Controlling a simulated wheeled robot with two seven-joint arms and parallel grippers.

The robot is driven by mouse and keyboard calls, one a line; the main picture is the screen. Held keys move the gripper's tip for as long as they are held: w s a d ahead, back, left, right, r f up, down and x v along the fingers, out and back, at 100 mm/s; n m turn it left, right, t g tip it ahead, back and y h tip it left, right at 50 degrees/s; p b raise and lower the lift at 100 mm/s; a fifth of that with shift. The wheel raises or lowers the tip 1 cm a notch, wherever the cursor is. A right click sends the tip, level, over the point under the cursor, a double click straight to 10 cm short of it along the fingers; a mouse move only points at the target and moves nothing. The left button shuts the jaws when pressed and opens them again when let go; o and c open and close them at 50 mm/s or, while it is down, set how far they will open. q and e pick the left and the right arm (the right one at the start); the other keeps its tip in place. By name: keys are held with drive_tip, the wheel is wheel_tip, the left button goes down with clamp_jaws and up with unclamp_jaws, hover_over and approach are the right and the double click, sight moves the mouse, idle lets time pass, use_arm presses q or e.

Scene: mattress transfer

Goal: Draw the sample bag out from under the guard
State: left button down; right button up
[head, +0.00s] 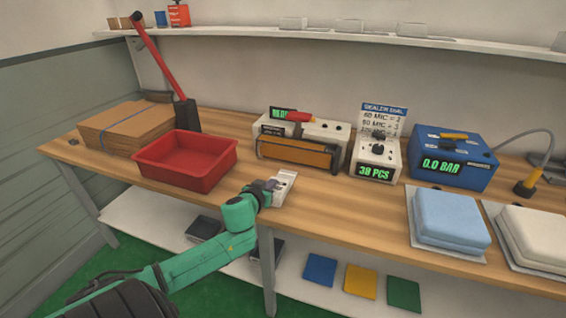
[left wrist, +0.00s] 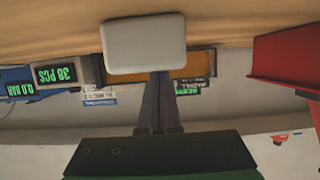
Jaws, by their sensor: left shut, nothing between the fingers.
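The sealer (head: 303,137) stands at the back middle of the bench, with a long orange-brown bar, likely the guard (head: 297,152), along its front. The guard also shows upside down in the left wrist view (left wrist: 192,66). My left gripper (head: 272,186) is shut and empty, low over the bench in front of the sealer. A small pale flat piece (head: 285,187) lies at its fingertips; a pale rounded block (left wrist: 145,43) shows there in the left wrist view. I cannot tell whether it is the sample bag or is touched. No bag shows clearly under the guard. My right gripper is out of view.
A red tray (head: 186,161) stands left of my gripper, near cardboard sheets (head: 122,128) and a red-handled lever (head: 160,60). A counter box (head: 377,158), a blue pump (head: 452,157) and a light-blue pad (head: 450,217) stand to the right. The bench before the counter is clear.

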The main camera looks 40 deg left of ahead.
use_arm(q)
drive_tip(key=shift+f, duration=0.35)
drive_tip(key=shift+r+p, duration=0.8)
drive_tip(key=shift+p, duration=0.15)
drive_tip(key=shift+w+a, duration=0.1)
drive_tip(key=shift+a, duration=0.05)
drive_tip(key=s+d, duration=0.4)
drive_tip(key=s, duration=0.7)
drive_tip(key=shift+s+b, duration=0.3)
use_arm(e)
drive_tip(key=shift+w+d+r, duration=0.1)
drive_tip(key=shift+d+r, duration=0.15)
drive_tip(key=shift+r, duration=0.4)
use_arm(q)
drive_tip(key=shift+d+f, duration=0.1)
